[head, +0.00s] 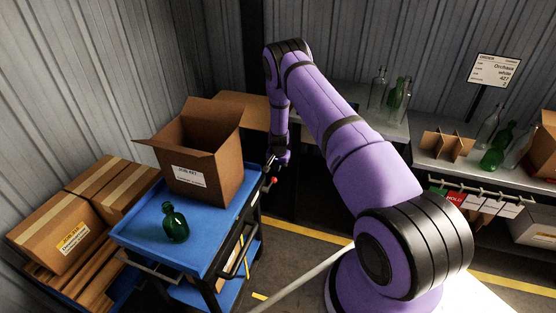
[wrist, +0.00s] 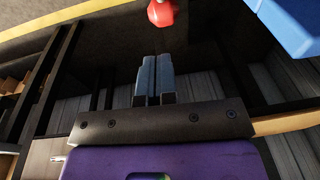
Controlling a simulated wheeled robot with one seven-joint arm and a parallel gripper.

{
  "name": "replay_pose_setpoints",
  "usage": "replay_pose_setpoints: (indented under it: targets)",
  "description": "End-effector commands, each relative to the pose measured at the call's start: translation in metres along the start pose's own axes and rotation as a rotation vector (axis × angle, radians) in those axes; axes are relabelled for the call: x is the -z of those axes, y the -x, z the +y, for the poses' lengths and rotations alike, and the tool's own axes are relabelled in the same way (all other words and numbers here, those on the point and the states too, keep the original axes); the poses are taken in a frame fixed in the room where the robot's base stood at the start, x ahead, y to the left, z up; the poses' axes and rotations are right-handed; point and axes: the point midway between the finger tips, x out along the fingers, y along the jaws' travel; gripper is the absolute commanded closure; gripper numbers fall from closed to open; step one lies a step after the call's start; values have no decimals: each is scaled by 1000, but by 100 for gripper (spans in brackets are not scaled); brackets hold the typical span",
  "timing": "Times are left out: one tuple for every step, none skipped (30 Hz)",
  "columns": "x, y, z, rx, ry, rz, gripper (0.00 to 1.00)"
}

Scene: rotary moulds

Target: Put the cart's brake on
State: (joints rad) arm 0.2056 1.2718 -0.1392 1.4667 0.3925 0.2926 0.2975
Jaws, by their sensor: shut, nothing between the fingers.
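The cart is a blue-topped trolley (head: 140,235) at the left of the head view, with a dark frame on its right side. A corner of its blue top (wrist: 292,25) shows at the upper right of the wrist view. A red knob (head: 274,180), which looks like the brake handle, is at the cart's right side. In the head view, my gripper is small and hard to make out beside the cart.
An open cardboard box (head: 205,180) and a green bottle (head: 174,222) stand on the cart. Taped cartons (head: 75,230) are stacked to its left. Shelves (head: 400,128) with bottles line the back and right. Floor between cart and my base is mostly clear.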

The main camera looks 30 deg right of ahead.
Motion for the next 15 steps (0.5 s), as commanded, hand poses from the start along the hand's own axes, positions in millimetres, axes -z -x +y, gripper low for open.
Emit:
replay_pose_setpoints:
  targets:
    - [-6, -7, -2, -1, 2, -2, 100]
    - [-8, -11, -2, -1, 2, -2, 100]
    - [-10, -15, -3, 0, 2, -1, 100]
    - [-12, -18, -3, 0, 2, -1, 100]
    - [-13, -20, -4, 0, 2, -1, 100]
    - [-14, -23, -4, 0, 2, -1, 100]
    - [-16, -25, -5, 0, 2, -1, 100]
    - [-17, -27, -5, 0, 2, -1, 100]
    - [-18, -28, -5, 0, 2, -1, 100]
    - [-18, -29, -5, 0, 2, 0, 100]
    - [-18, -30, -6, 0, 1, 0, 100]
    - [-19, -30, -6, 0, 1, 0, 100]
    - [-19, -30, -6, 1, 1, 0, 100]
    - [-19, -30, -6, 1, 1, 0, 100]
    - [-19, -30, -6, 1, 1, 0, 100]
